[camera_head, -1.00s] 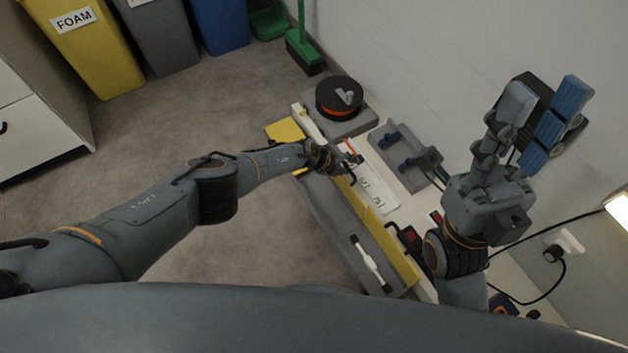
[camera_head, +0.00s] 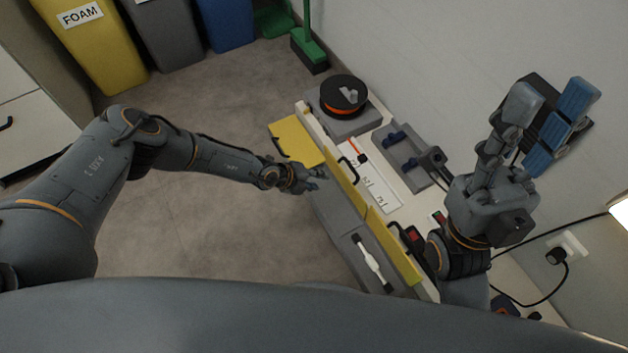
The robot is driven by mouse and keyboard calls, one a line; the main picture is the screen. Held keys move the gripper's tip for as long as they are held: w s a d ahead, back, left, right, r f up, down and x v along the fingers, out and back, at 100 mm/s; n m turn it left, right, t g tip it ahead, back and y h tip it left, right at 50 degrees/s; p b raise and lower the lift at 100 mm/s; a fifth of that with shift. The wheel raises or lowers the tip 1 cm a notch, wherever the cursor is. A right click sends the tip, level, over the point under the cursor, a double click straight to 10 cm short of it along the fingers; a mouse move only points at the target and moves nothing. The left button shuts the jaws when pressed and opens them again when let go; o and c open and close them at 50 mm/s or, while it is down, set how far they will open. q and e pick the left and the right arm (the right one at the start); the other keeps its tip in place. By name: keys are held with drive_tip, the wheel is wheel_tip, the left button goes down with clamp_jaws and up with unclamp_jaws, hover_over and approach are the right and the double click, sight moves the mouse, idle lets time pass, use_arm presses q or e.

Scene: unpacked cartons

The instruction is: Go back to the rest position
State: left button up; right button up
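My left gripper (camera_head: 314,179) is at the end of the arm that comes in from the left. It is over the floor side of the bench, by the grey front below the yellow strip. Its small fingers look spread, with nothing seen between them. My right gripper (camera_head: 548,118) is raised at the right, close to the camera and in front of the wall.
The bench carries a black and orange spool (camera_head: 343,95), a grey fixture (camera_head: 410,160) and a white marked plate (camera_head: 370,190). A yellow flap (camera_head: 297,141) sticks out toward the floor. A green broom (camera_head: 308,50) and bins (camera_head: 90,45) stand behind. The floor (camera_head: 215,110) is clear.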

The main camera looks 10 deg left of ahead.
use_arm(q)
drive_tip(key=shift+s+a, duration=0.2)
drive_tip(key=shift+a, duration=0.1)
idle(0.4)
